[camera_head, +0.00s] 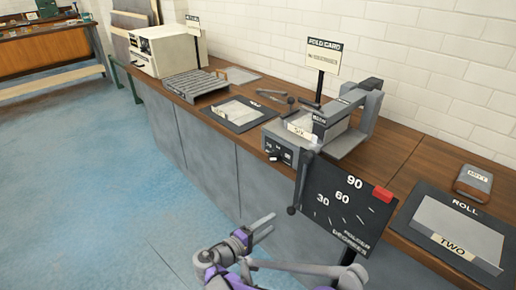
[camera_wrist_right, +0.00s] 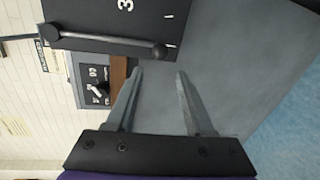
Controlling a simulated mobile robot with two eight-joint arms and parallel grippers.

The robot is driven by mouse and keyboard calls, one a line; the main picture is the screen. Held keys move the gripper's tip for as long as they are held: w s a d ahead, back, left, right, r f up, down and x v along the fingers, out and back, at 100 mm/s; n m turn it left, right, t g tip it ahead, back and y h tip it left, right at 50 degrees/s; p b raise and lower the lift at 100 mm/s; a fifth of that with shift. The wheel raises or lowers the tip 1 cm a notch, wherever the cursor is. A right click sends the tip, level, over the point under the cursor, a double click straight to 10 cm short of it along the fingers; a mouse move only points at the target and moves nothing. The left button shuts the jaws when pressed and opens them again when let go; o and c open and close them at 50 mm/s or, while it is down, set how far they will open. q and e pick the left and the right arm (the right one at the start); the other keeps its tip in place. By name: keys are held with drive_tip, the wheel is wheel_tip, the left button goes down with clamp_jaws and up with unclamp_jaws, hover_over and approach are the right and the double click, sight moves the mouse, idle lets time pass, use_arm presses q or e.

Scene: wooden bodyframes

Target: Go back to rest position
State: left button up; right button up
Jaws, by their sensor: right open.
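My right gripper (camera_head: 272,223) is in the lower middle of the head view, in front of the grey cabinet front and below the bench top. In the right wrist view its two fingers (camera_wrist_right: 160,74) are apart with nothing between them. A lever with a dark round knob (camera_wrist_right: 158,50) shows above the fingers there, apart from them. My left gripper is not in view.
The wooden bench (camera_head: 240,140) carries a bending machine (camera_head: 340,125) with a black degree board (camera_head: 347,205) on its front side. A tray labelled TWO (camera_head: 455,235) lies at right. A white oven-like box (camera_head: 168,52) stands far left. The blue floor (camera_head: 80,170) at left is clear.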

drive_tip(key=s+d+m+g+y, duration=0.4)
drive_tip(key=s+d+g+y, duration=0.1)
drive_tip(key=s+d, duration=0.8)
drive_tip(key=s+a+f+m+g+y, duration=0.1)
drive_tip(key=s+m+y, duration=0.25)
drive_tip(key=s, duration=0.55)
drive_tip(key=s+f+m+y, duration=0.2)
drive_tip(key=s+y, duration=0.2)
drive_tip(key=s, duration=0.5)
use_arm(q)
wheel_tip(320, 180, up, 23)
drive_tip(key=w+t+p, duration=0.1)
drive_tip(key=p, duration=1.9)
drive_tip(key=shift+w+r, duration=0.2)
use_arm(e)
wheel_tip(320, 180, up, 24)
drive_tip(key=w+t, duration=0.1)
drive_tip(key=shift+w+a, duration=0.2)
drive_tip(key=shift+w, duration=0.2)
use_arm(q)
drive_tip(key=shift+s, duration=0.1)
use_arm(e)
drive_tip(key=shift+s+h, duration=0.1)
drive_tip(key=shift+h, duration=0.15)
